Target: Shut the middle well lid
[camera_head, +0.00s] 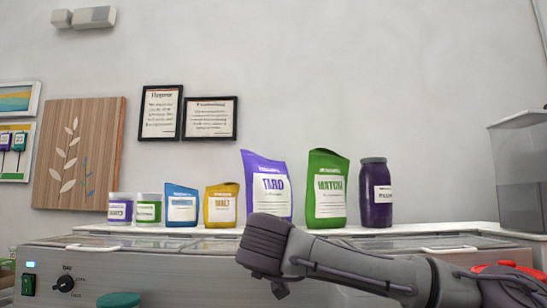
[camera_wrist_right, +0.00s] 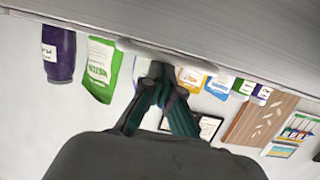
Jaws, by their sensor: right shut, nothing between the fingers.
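The well lids form a row along the counter top, seen almost edge-on in the head view. The middle lid (camera_head: 215,245) is partly covered by my right gripper (camera_head: 264,243), whose fingers point away and are hidden there. In the right wrist view, which is upside down, the right gripper's fingers (camera_wrist_right: 161,76) are together and empty. They are close to a pale handle-like bar (camera_wrist_right: 195,60) at the edge of a grey metal surface; I cannot tell whether they touch it. How far the middle lid is open is not clear. My left gripper is not in view.
The left lid's white handle (camera_head: 91,248) and the right lid's white handle (camera_head: 449,249) show on either side. Several bags and jars, including a green matcha bag (camera_head: 327,190), stand on a shelf behind. A clear container (camera_head: 520,170) stands at right.

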